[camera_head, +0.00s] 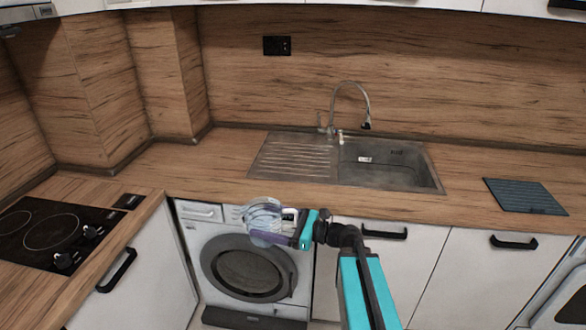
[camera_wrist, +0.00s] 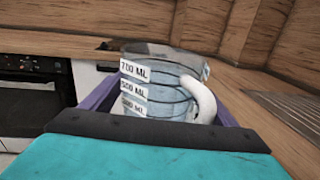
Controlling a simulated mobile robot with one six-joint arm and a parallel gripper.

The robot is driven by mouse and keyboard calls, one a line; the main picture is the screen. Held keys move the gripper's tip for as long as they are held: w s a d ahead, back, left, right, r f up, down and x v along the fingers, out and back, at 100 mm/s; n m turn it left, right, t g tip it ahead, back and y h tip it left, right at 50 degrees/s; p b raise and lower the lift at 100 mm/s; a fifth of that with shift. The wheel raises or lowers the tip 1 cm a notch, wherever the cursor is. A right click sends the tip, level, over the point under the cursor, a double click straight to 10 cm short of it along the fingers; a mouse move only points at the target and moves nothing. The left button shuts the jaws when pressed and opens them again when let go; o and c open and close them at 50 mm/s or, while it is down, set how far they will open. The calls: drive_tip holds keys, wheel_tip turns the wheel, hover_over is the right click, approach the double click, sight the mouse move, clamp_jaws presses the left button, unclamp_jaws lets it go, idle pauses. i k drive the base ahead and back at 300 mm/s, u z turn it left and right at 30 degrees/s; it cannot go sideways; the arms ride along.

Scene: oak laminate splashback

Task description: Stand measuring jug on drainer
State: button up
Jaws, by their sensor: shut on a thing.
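The clear measuring jug (camera_head: 262,214) has white volume labels and a white handle. My gripper (camera_head: 270,238) is shut on it, with the purple fingers on either side, in front of the washing machine and the counter edge. In the wrist view the jug (camera_wrist: 152,85) looks roughly upright between the fingers, its handle to the right; its lower part is hidden by my gripper. The ribbed steel drainer (camera_head: 292,157) is the left part of the sink unit, bare, beyond the jug. Its ribs also show at the right of the wrist view (camera_wrist: 290,112).
The sink bowl (camera_head: 388,165) and tap (camera_head: 350,95) stand right of the drainer. A dark ribbed mat (camera_head: 524,196) lies on the counter at the right. A black hob (camera_head: 50,235) is at the left. The counter between hob and sink is clear.

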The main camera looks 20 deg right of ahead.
sight(320, 159)
drive_tip(key=z, duration=0.15)
drive_tip(key=k, duration=0.4)
drive_tip(key=u, duration=0.8)
drive_tip(key=i, duration=1.1)
drive_tip(key=u, duration=0.2)
